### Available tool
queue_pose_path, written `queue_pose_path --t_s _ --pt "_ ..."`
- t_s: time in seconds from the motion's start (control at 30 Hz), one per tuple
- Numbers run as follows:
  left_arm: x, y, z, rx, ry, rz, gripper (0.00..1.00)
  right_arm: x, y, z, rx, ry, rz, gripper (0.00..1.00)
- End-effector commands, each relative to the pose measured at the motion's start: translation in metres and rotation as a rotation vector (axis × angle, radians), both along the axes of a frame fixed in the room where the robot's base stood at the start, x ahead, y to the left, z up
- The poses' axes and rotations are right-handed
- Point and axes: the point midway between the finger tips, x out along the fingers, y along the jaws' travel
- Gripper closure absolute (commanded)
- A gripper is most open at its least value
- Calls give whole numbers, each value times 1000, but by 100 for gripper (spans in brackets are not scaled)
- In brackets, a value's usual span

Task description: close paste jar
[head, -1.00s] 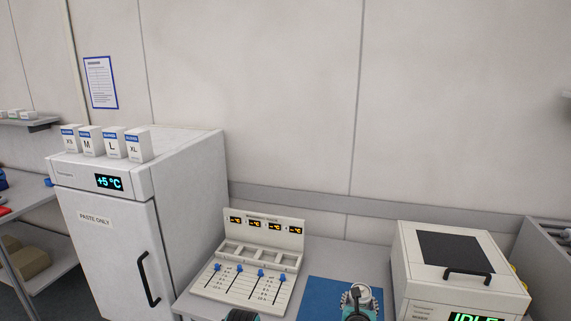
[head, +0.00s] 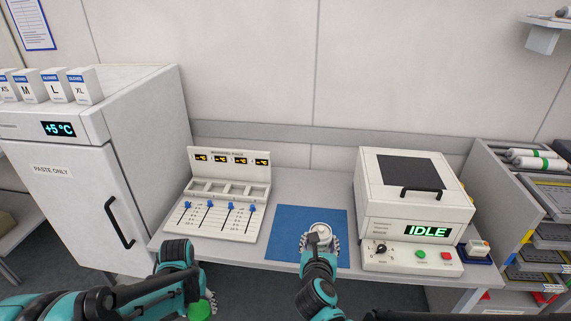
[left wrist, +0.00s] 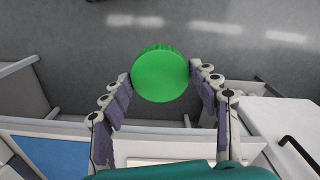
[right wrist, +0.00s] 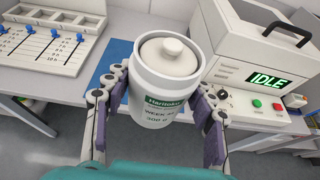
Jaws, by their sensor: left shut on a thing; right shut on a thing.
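The white paste jar (right wrist: 168,85) has a green-and-white label and stands upright in the right wrist view. Its green screw lid is off it, and a pale inner plug with a knob (right wrist: 170,55) shows in its mouth. My right gripper (right wrist: 163,100) is shut around the jar's sides. In the head view, the jar's top (head: 320,229) shows at the blue mat, partly hidden by my right gripper (head: 320,245). The green lid (left wrist: 160,73) is between the fingers of my left gripper (left wrist: 160,80). It also shows in the head view (head: 200,311), in front of the bench edge.
The blue mat (head: 290,225) lies between the slider panel (head: 222,205) and the machine reading IDLE (head: 405,200). A fridge marked PASTE ONLY (head: 70,190) stands left. A rack (head: 500,180) stands right. Bare floor lies under the lid.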

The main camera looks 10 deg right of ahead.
Motion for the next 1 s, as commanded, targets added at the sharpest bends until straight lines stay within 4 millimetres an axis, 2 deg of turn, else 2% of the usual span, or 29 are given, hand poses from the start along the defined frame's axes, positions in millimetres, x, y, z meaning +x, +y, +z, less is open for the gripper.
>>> queue_pose_path --t_s 0.17,0.5,0.6,0.73,1.0 --pt "0 0 0 0 0 -1 52 -6 11 3 1 1 46 97" --pt "0 0 0 0 0 -1 52 -36 76 18 1 -1 305 97" --pt "0 0 0 0 0 -1 52 -42 89 21 0 0 359 97" --pt "0 0 0 0 0 -1 52 -46 98 23 0 0 395 97" --pt "0 0 0 0 0 -1 52 -46 99 23 -1 -1 402 97"
